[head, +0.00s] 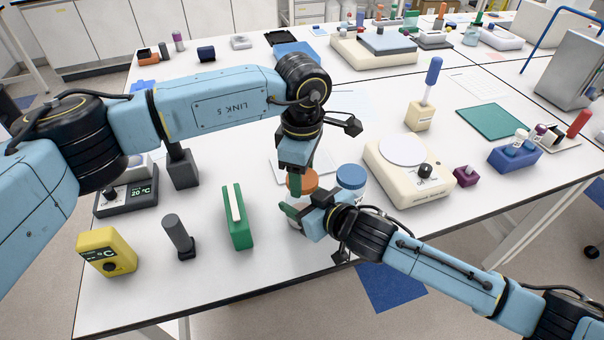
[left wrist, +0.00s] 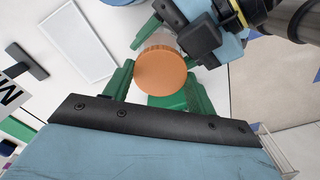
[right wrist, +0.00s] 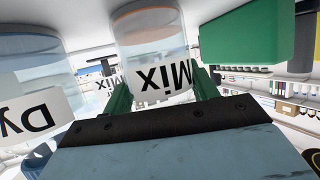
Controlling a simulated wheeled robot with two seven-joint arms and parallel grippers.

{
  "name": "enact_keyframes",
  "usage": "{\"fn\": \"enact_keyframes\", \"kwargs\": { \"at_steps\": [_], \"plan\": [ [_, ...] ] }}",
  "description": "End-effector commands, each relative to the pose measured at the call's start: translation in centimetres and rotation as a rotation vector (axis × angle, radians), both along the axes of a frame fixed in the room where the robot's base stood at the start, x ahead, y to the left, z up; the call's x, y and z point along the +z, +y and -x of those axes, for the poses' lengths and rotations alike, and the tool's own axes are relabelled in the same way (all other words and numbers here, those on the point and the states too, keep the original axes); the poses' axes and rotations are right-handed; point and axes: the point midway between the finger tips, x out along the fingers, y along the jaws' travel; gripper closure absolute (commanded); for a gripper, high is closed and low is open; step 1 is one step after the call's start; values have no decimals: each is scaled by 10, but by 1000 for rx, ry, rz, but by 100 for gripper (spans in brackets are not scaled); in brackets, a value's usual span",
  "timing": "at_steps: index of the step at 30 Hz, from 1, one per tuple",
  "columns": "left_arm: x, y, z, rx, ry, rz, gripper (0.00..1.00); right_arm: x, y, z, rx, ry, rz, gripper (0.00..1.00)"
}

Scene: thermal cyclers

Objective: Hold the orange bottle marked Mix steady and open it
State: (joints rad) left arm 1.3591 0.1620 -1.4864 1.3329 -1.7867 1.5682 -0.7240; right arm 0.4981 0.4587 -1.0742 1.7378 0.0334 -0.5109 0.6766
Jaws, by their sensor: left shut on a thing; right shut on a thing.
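The Mix bottle has a clear body, a white label reading Mix (right wrist: 160,80) and an orange cap (head: 304,183). It appears upright near the table's front edge. My left gripper (head: 296,184) points down from above and is shut on the orange cap, which lies between its green fingers in the left wrist view (left wrist: 161,71). My right gripper (head: 292,210) comes in low from the right and is shut on the bottle's body; its fingers flank the label in the right wrist view. Much of the body is hidden by the grippers in the head view.
A blue-capped bottle (head: 351,177) marked "Dy…" stands close on the right. A green block (head: 237,217) stands on the left, with a dark post (head: 178,236) beyond it. A cream device with a round plate (head: 408,180) is at the right. The table's front edge is near.

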Motion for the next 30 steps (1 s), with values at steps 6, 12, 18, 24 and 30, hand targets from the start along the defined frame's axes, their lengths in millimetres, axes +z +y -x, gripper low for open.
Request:
{"fn": "enact_keyframes", "kwargs": {
  "at_steps": [6, 12, 18, 24, 30],
  "plan": [
    [1, 0, 0, 0, 1, 0, 71, 0, 0, 0, 0, 0, 0, 100],
    [5, 0, 0, 0, 0, 0, 71, 0, 0, 0, 0, 0, 0, 100],
    [28, 0, 0, 0, -2, 1, 71, 0, 0, 0, 0, 0, 0, 100],
    [41, 0, 0, 0, 1, -1, 71, 0, 0, 0, 0, 0, 0, 100],
    [41, 0, 0, 0, 1, 0, 71, 0, 0, 0, 0, 0, 0, 34]
  ]
}}
